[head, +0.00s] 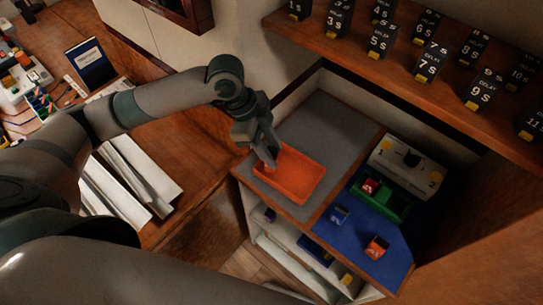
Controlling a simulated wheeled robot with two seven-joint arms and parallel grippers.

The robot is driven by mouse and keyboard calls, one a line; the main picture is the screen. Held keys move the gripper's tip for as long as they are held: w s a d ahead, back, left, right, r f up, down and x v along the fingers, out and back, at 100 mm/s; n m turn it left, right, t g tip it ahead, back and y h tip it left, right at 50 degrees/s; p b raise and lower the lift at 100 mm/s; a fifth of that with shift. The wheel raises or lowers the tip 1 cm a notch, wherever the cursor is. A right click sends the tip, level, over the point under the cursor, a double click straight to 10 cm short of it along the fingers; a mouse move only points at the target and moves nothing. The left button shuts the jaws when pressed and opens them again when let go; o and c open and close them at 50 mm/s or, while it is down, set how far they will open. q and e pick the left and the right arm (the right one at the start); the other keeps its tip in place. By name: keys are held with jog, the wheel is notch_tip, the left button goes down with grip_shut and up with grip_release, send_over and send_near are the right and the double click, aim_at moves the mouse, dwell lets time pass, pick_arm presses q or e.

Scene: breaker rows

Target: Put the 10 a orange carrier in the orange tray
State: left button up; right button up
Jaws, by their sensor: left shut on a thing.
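The orange tray (298,177) lies on the grey mat on the shelf top, in the middle of the head view. My left gripper (269,161) reaches down at the tray's far left side, its fingertips at or just inside the rim. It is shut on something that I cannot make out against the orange. An orange-red carrier (377,247) with a dark part sits on the blue mat, apart from the gripper. I cannot read its rating. My right gripper is not in view.
A blue carrier (339,215) sits on the blue mat (375,270). A green tray (389,207) holds a red carrier (371,186). A pale box marked 1 and 2 (420,172) stands behind.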

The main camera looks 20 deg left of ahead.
pick_arm(q)
jog(key=shift+f+p, duration=0.75)
jog(key=shift+f, duration=1.25)
jog(key=shift+f, duration=0.1)
jog(key=o, duration=1.1)
